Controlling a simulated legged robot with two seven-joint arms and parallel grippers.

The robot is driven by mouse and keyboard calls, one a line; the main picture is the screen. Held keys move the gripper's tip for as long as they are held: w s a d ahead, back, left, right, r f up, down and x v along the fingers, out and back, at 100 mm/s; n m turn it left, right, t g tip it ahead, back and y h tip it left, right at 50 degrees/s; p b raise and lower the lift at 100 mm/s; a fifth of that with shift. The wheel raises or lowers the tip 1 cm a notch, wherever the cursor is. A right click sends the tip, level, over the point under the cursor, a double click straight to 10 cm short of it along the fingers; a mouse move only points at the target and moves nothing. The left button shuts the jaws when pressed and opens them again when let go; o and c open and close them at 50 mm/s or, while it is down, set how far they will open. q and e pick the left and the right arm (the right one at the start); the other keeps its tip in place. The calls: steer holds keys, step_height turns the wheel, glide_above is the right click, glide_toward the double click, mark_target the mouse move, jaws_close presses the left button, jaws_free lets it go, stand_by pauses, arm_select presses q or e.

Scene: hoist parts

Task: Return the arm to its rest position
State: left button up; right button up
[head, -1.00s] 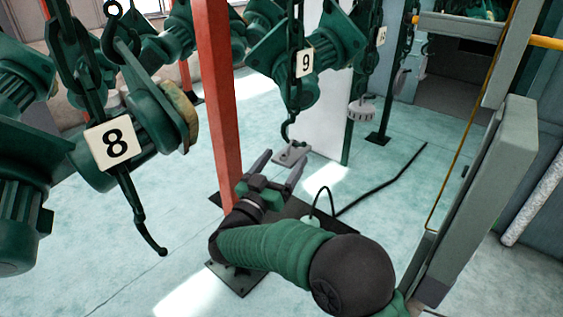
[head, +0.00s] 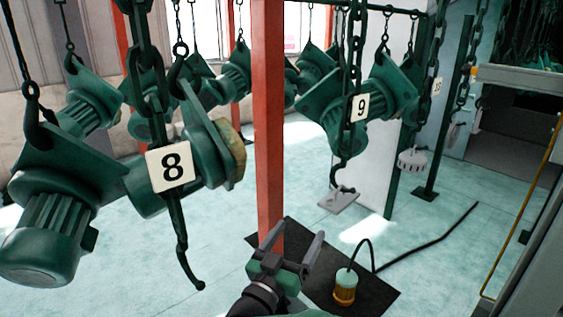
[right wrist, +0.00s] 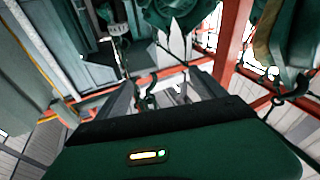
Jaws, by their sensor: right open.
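My right gripper (head: 291,246) is at the bottom centre of the head view, in front of the foot of the red post (head: 268,120). Its two grey fingers are spread apart with nothing between them. In the right wrist view its fingers (right wrist: 160,98) reach out beyond the dark green gripper body, with a hook and chain visible past them. Most of the right arm is below the head view's lower edge. My left gripper is in neither view.
Hoist 8 (head: 146,190) hangs at the left, hoist 9 (head: 372,97) right of the post. A green and yellow cylinder (head: 345,285) with a cable stands on the black mat (head: 385,301). Pale floor lies open around.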

steer(key=s+d+f+n+g+y, duration=0.2)
steer(key=f+n+g+y, duration=0.1)
steer(key=f+y, duration=0.4)
steer(key=s+d+f+n+g+y, duration=0.25)
steer(key=f+y, duration=0.25)
steer(key=f, duration=0.4)
steer(key=s+d+f+g, duration=0.4)
steer(key=s+f, duration=0.1)
steer(key=s, duration=0.5)
steer(key=s+d+f+g+h, duration=0.1)
steer(key=s+d+f+g, duration=0.4)
steer(key=s, duration=0.5)
steer(key=shift+d+f+m+h, duration=0.2)
steer(key=shift+d+m+h, duration=0.05)
steer(key=shift+m+h, duration=0.1)
steer(key=shift+d, duration=0.1)
